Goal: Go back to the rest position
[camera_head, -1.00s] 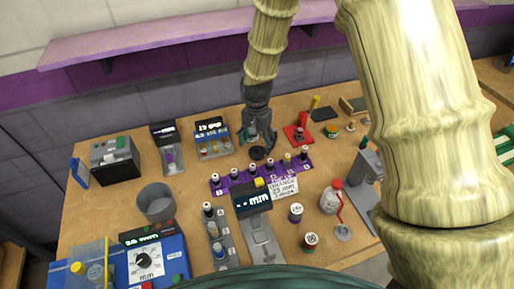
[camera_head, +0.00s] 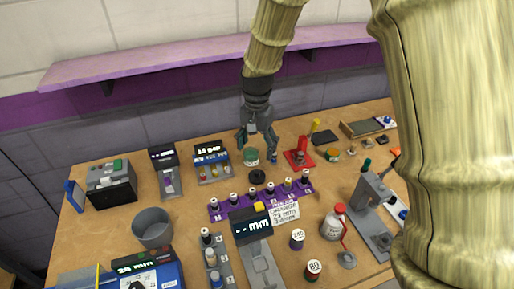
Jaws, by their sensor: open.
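My gripper (camera_head: 257,143) hangs over the back middle of the wooden table, fingers pointing down and spread apart. A small green-grey cylinder (camera_head: 251,157) shows just below and between the fingers, and I cannot tell whether it touches them. A dark round piece (camera_head: 257,177) lies on the table just in front. My arm rises from the gripper, and its near links fill the right side of the view.
A purple slotted rack (camera_head: 262,197) with several small bottles stands in front of the gripper. A purple shelf (camera_head: 190,62) runs along the wall behind.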

